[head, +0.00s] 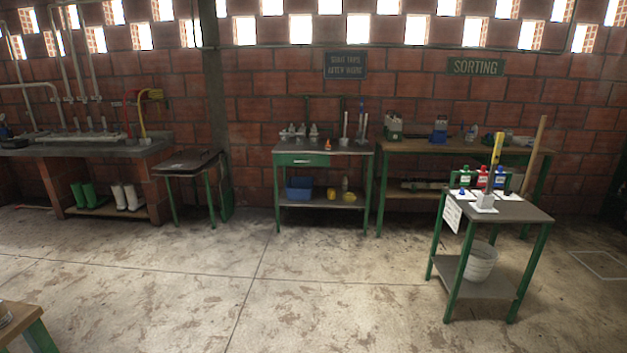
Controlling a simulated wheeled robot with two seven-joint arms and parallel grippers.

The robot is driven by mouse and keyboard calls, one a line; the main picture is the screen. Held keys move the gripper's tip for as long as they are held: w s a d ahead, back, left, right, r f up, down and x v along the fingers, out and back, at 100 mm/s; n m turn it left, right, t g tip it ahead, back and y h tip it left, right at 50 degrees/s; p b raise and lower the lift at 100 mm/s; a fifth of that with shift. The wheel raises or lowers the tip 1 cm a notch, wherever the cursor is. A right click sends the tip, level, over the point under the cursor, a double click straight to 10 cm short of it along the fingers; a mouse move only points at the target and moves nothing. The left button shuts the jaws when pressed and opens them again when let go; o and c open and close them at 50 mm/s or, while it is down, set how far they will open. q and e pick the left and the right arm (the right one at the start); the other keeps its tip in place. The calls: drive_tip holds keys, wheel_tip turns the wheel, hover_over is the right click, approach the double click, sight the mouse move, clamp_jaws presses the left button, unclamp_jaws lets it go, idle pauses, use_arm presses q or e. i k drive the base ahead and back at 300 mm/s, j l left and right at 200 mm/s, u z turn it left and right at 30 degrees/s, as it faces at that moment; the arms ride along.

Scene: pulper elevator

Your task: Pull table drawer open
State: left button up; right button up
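The table with the drawer (302,160) stands against the brick wall in the middle of the head view. It has green legs and a grey top (340,147). The green drawer sits under the left part of the top, with a small light handle on its front. The drawer front looks flush with the table frame, so it appears closed. The table is some distance away across the floor. Neither of my grippers shows in this view.
Concrete floor (260,290) lies clear up to the table. A small green-legged table (515,212) with bottles and a bucket (481,262) stands at the right. A wooden table corner (22,318) is at the lower left. A workbench (400,146) adjoins on the right.

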sight(299, 159)
drive_tip(key=i, duration=2.8)
